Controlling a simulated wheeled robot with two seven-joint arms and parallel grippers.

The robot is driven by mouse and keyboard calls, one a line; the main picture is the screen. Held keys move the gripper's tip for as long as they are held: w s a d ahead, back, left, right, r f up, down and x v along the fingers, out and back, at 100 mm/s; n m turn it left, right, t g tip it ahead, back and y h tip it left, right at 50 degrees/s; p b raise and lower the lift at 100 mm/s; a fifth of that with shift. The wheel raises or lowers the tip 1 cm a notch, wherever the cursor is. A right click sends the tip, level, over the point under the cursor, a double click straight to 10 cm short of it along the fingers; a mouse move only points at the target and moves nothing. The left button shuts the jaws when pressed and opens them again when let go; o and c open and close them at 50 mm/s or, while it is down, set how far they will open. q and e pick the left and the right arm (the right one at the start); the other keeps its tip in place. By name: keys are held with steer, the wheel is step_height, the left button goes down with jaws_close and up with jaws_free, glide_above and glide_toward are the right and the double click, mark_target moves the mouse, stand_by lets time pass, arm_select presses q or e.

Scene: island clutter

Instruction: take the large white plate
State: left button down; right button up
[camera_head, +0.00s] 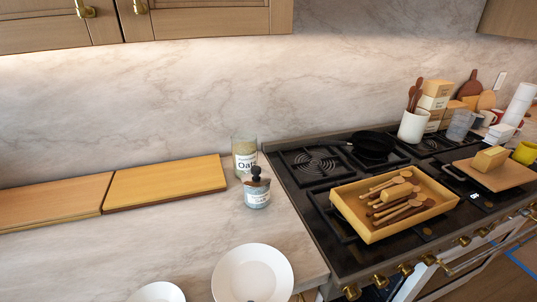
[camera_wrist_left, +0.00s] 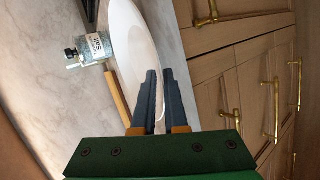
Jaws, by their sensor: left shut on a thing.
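The large white plate (camera_head: 271,262) is at the bottom middle of the head view, near the counter's front edge. In the left wrist view the plate (camera_wrist_left: 130,45) shows nearly edge-on. My left gripper (camera_wrist_left: 160,75) is shut on its rim, one dark finger on each side. A second, partly cut-off white plate (camera_head: 157,292) lies to the left. My right gripper is not in view.
Wooden boards (camera_head: 165,182) lie at the back left. The stove (camera_head: 300,190) on the right holds a wooden tray (camera_head: 372,232) of utensils and a black pan (camera_head: 372,145). Bare counter lies left of the bottle.

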arm_select(q)
steer(key=shift+r+p, duration=0.4)
steer(key=shift+r, duration=0.45)
steer(key=s+d+r, duration=0.2)
steer(key=s, duration=0.3)
steer(key=shift+s+b, duration=0.3)
steer(key=shift+s, duration=0.05)
